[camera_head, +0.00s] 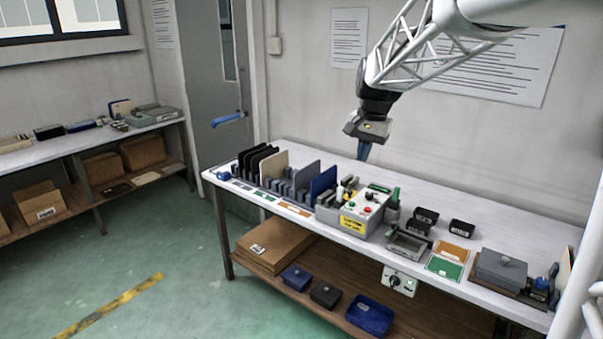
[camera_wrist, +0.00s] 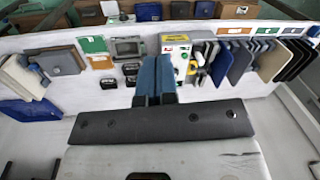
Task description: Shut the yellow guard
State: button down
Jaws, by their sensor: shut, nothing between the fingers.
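A grey control box (camera_head: 361,208) stands on the white bench, with red and green buttons on its top. A yellow patch (camera_head: 349,223) with dark marks is on its front face; I cannot tell whether it is a guard or a label. No clear hinged yellow guard can be made out. My gripper (camera_head: 364,151) hangs above and behind the box, apart from it. Its blue fingers (camera_wrist: 154,80) are together and empty, pointing at the bench in the wrist view.
Upright dark and tan panels in a rack (camera_head: 290,182) stand left of the box. To its right are a grey tray (camera_head: 408,244), black bins (camera_head: 461,229) and a green card (camera_head: 445,268). Clear bench top lies behind these. A wall rises behind the bench.

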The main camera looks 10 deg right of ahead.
jog(key=w+d+f+m, duration=0.2)
jog(key=w+d+f, duration=0.4)
jog(key=w, duration=0.6)
jog(key=w+d+f+m+g+y, duration=0.1)
jog(key=w+d+f+m, duration=0.2)
jog(key=w, duration=1)
jog(key=w+d+f+m+y, duration=0.1)
jog(key=w+d+f+m, duration=0.1)
jog(key=w+d+f, duration=0.7)
jog(key=w+f, duration=0.2)
jog(key=w, duration=0.1)
jog(key=shift+w+m+g, duration=0.2)
jog(key=shift+m+g, duration=0.1)
jog(key=shift+g, duration=0.1)
jog(key=shift+f, duration=0.1)
jog(key=x, duration=0.9)
jog(key=shift+a+f, duration=0.1)
jog(key=shift+a, duration=0.05)
jog(key=shift+s+a+f, duration=0.2)
jog(key=shift+s+a, duration=0.05)
jog(key=shift+a, duration=0.4)
jog(key=shift+s+a+f, duration=0.15)
jog(key=shift+s+a, duration=0.05)
jog(key=shift+a, duration=0.45)
jog(key=shift+s+a+f, duration=0.2)
jog(key=shift+s+a, duration=0.05)
jog(key=shift+a, duration=0.4)
